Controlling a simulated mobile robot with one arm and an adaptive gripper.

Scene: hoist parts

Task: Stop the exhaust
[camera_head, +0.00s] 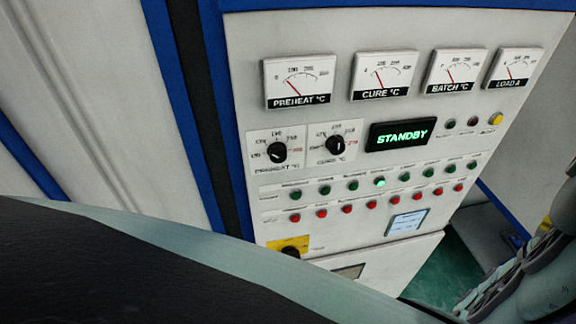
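A light grey control panel (240,100) stands tilted in view. It has a row of green buttons (325,190) and, below it, a row of red buttons (347,209). The fourth green button from the left (380,183) glows brightly; the others are dark green. The small labels over the buttons are too blurred to read, so I cannot tell which pair is the exhaust. A display (402,134) reads STANDBY in green. I cannot make out my gripper's fingertips; nothing is seen touching the buttons.
Several dial gauges (299,81) line the top, above two black knobs (277,152). A small light-blue screen (407,223) and a yellow-backed switch (289,248) sit lower. Parts of my own arm fill the lower left and lower right. Green floor (450,262) shows at lower right.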

